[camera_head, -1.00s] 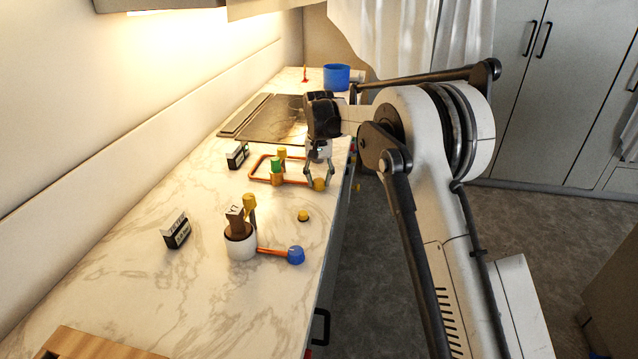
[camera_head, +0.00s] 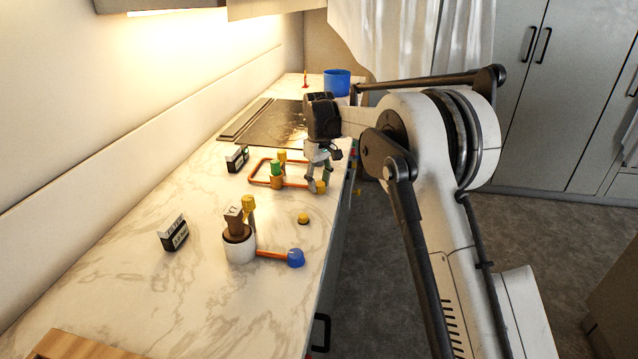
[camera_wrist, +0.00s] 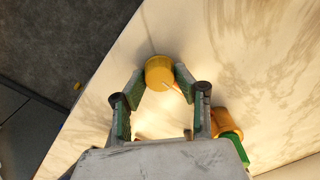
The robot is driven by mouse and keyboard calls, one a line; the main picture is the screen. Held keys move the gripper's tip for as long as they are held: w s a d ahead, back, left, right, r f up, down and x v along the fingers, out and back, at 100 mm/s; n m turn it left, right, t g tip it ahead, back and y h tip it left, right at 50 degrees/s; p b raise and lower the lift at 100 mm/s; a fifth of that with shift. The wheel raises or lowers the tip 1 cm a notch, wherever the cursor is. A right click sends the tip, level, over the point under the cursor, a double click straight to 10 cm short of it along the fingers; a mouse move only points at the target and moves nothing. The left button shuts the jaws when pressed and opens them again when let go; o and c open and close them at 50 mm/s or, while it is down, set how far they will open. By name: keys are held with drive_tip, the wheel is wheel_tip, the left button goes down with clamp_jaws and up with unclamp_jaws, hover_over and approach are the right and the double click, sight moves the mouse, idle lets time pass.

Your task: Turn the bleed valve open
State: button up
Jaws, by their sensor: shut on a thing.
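My gripper (camera_head: 315,187) points down at the front end of a copper pipe loop (camera_head: 265,164) on the marble counter. It is shut on a yellow round knob (camera_head: 321,187), which also shows between the green-padded fingertips in the wrist view (camera_wrist: 159,73). I cannot tell from any label whether this knob is the bleed valve. A green-capped fitting (camera_head: 276,168) with an orange-yellow base stands on the loop left of my gripper. It also shows at the lower right of the wrist view (camera_wrist: 230,135). Another yellow-topped fitting (camera_head: 282,156) stands behind it.
A white pot with a brown top (camera_head: 240,250), a copper pipe with a blue knob (camera_head: 296,258) and a loose yellow button (camera_head: 303,218) are nearer. Small black-and-white displays (camera_head: 174,234) (camera_head: 238,159) stand left. A blue cup (camera_head: 337,82) is far back.

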sight(319, 183)
idle(0.5)
drive_tip(key=o, duration=1.1)
wheel_tip(319, 183, up, 12)
drive_tip(key=shift+r, duration=0.1)
